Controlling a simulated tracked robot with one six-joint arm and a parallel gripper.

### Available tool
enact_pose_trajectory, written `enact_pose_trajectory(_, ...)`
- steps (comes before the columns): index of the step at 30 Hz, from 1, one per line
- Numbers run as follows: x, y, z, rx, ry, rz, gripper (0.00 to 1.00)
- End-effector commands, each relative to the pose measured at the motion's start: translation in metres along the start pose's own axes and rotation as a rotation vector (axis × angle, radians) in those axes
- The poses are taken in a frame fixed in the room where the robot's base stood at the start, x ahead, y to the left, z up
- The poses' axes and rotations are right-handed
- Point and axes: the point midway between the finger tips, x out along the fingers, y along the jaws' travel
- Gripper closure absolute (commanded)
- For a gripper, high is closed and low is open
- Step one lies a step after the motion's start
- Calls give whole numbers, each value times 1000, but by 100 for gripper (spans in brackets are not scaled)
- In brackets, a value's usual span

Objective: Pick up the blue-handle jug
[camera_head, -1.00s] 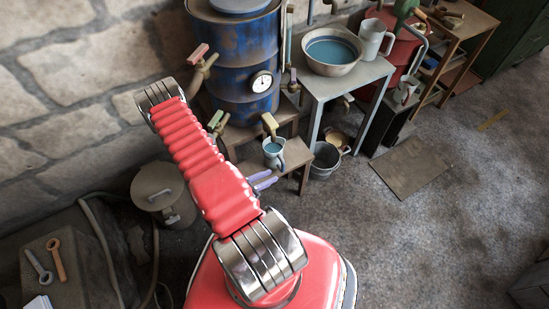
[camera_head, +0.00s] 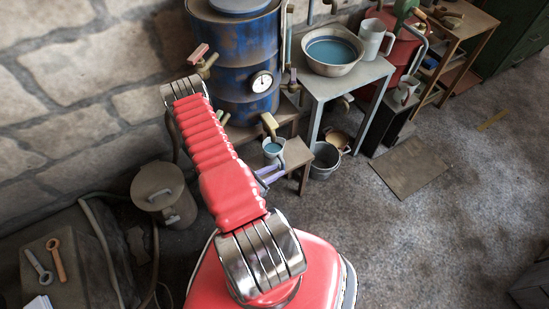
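A small pale jug (camera_head: 273,148) with blue liquid in it stands under a brass tap on the low wooden stand, in the middle of the head view. Its handle is hard to make out, so I cannot tell its colour. My gripper (camera_head: 275,174) shows only in part beyond my red arm, as two purple-grey fingers. They look spread apart with nothing clear between them. They are just in front of and below the jug; whether they touch it cannot be told.
A blue drum (camera_head: 235,60) with taps and a gauge stands behind the jug. A grey table (camera_head: 345,82) bears a basin (camera_head: 331,52) and a white pitcher (camera_head: 372,40). A metal bucket (camera_head: 324,160) stands right of the stand. A lidded can (camera_head: 164,192) is at left. Floor at right is mostly clear.

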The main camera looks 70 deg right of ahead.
Motion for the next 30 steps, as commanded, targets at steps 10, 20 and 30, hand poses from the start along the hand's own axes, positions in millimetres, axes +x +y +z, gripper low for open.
enact_pose_trajectory(10, 34, -1, 0, 0, 1, -2, 77)
enact_pose_trajectory(20, 38, 0, 0, 0, 0, 1, 77)
enact_pose_trajectory(30, 55, 1, 2, 2, 0, -2, 77)
